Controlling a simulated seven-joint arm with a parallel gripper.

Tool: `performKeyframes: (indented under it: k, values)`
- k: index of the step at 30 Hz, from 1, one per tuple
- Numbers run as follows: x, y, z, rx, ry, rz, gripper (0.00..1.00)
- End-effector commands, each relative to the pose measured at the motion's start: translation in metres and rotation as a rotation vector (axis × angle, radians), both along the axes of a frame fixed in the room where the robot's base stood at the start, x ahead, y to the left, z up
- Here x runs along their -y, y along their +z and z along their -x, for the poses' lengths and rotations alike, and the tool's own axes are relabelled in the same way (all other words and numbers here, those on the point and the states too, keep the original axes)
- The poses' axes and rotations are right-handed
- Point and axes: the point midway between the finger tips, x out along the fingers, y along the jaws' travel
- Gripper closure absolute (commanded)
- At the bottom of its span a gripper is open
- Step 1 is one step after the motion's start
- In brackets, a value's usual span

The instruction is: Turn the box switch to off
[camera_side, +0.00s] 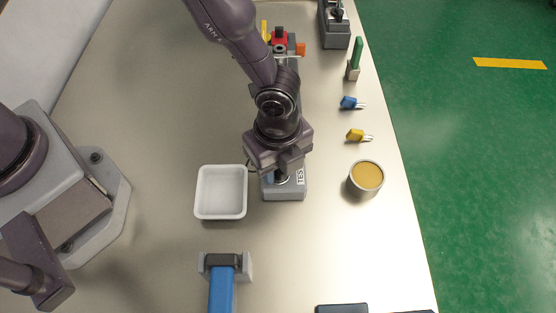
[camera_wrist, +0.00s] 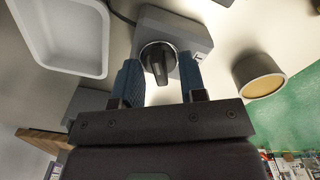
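The box switch (camera_side: 285,192) is a grey box with a "TEST"-like label, partly cut off from sight. It stands on the table right of the white tray, mostly under my gripper (camera_side: 281,176) in the side view. In the wrist view the box (camera_wrist: 188,29) carries a round black knob (camera_wrist: 158,64) with a raised grip bar. My gripper (camera_wrist: 159,62) is open, with one blue finger on each side of the knob. Gaps show between fingers and knob, so it holds nothing. The knob's markings cannot be read.
The white tray (camera_side: 221,214) stands close left of the box; a cable runs behind it in the wrist view. A tin with tan contents (camera_side: 367,177) stands to the right. A blue-handled tool in a holder (camera_side: 223,285) is in front. Blue (camera_side: 349,103) and yellow (camera_side: 356,135) connectors lie near the right edge.

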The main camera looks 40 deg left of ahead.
Motion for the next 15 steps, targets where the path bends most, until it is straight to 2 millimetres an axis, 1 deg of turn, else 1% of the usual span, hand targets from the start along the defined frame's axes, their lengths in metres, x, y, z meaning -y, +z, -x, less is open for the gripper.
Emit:
performKeyframes:
  k: [1,2,3,5,6,15]
  values:
    - [0.0,0.0002,0.0,0.0,0.0,0.0,0.69]
    - [0.0,0.0003,0.0,0.0,0.0,0.0,0.76]
    - [0.0,0.0003,0.0,0.0,0.0,0.0,0.85]
    - [0.0,0.0004,0.0,0.0,0.0,0.0,0.98]
    - [0.0,0.0004,0.0,0.0,0.0,0.0,1.0]
    - [0.0,0.0006,-0.0001,0.0,0.022,0.0,1.0]
